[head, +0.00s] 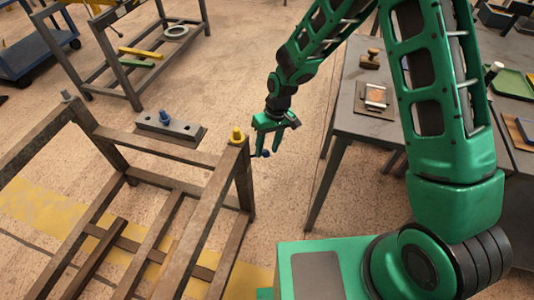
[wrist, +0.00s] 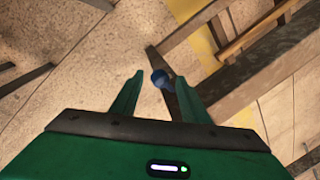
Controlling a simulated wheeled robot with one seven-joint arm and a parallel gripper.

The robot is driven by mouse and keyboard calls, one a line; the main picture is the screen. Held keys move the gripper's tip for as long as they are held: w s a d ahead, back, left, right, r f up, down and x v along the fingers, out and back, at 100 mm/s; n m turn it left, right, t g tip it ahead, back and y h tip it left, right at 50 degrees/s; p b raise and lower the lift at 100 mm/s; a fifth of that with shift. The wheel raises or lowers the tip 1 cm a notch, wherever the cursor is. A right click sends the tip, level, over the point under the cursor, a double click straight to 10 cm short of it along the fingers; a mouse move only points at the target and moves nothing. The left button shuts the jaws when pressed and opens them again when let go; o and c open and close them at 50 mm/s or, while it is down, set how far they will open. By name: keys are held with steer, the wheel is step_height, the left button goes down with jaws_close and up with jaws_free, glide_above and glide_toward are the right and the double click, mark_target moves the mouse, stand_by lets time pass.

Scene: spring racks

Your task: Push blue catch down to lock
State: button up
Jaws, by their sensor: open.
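A small blue catch (head: 265,153) shows just right of the near rack's right post, below my gripper (head: 268,132). In the wrist view the blue catch (wrist: 160,79) lies between the lines of my two fingertips (wrist: 158,82), with a dark bar running beside and below it. My gripper is open with nothing held. Whether a finger touches the catch, I cannot tell. The brown metal rack (head: 200,215) fills the lower left of the head view. A yellow knob (head: 237,134) stands on its right post, left of my gripper.
A grey table (head: 352,122) with small items stands to the right. Another metal frame (head: 122,75) stands at the back left. Floor between rack and table is clear.

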mark_target(267, 151)
steer(key=shift+s+a+f, duration=0.1)
steer(key=shift+a+f, duration=0.05)
steer(key=shift+f, duration=0.75)
steer(key=shift+s+a+f, duration=0.1)
steer(key=shift+f, duration=0.75)
